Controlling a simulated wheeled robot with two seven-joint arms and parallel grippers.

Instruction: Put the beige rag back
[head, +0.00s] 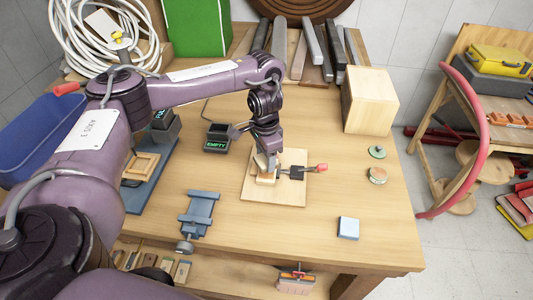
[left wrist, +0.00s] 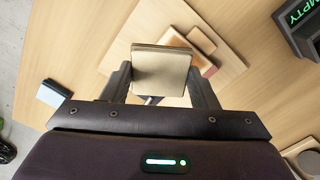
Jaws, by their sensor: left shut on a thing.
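The beige rag (left wrist: 160,72) shows as a folded square pad between the two fingers of my left gripper (left wrist: 162,88) in the left wrist view. In the head view my left gripper (head: 266,168) points down over a light wooden board (head: 290,197) in the middle of the workbench, shut on the rag. The rag hangs at or just above the board; I cannot tell whether it touches. A clamp with a red handle (head: 321,167) is on the board, right beside the gripper. My right gripper is in neither view.
A dark box with a lit "EMPTY" sign (head: 217,140) stands left of the board. A blue-grey vise (head: 198,213) is nearer front left. A pale blue block (head: 348,228) and two small round pieces (head: 377,175) lie right. A wooden box (head: 370,100) stands behind.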

